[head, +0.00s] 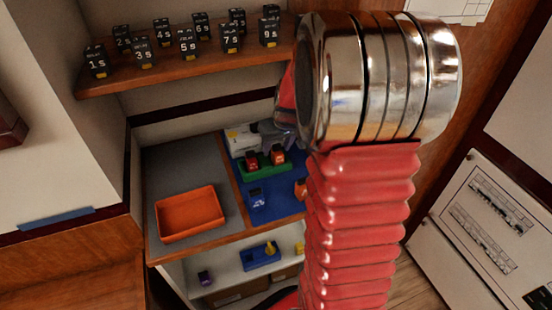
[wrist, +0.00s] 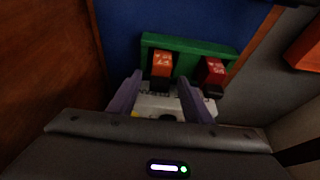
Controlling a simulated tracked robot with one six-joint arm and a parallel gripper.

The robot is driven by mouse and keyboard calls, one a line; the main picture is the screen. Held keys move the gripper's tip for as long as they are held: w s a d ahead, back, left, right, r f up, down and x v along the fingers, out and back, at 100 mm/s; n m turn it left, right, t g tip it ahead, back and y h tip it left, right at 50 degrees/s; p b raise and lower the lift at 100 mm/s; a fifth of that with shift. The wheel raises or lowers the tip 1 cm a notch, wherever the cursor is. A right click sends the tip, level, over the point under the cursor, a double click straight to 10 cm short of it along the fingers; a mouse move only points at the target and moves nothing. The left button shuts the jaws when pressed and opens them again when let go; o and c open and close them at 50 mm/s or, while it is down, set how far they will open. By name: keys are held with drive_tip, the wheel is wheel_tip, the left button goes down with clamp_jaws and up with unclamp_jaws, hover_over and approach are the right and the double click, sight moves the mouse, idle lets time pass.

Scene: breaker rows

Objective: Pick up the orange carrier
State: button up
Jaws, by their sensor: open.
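The orange carrier (head: 277,155) sits in a green rack (head: 262,170) on a blue mat, with a red carrier (head: 252,160) beside it. In the wrist view, the orange carrier (wrist: 162,66) is on the left and the red carrier (wrist: 213,72) on the right, against the green rack (wrist: 192,43). My gripper (wrist: 160,88) is open, its two grey-purple fingers apart and pointing toward the rack. The orange carrier shows beyond the gap between the fingertips, nearer the left finger. Nothing is held. Whether the fingers touch anything cannot be told.
A white block (head: 242,139) is behind the rack. A blue carrier (head: 256,198) is in front, and another orange piece (head: 300,188) is partly hidden by my arm. An orange tray (head: 190,214) lies left. Above, a shelf (head: 190,66) holds several black timer blocks.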

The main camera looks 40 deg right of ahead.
drive_tip(key=shift+w+f, duration=0.1)
drive_tip(key=shift+f, duration=0.05)
drive_tip(key=shift+c, duration=0.7)
clamp_jaws()
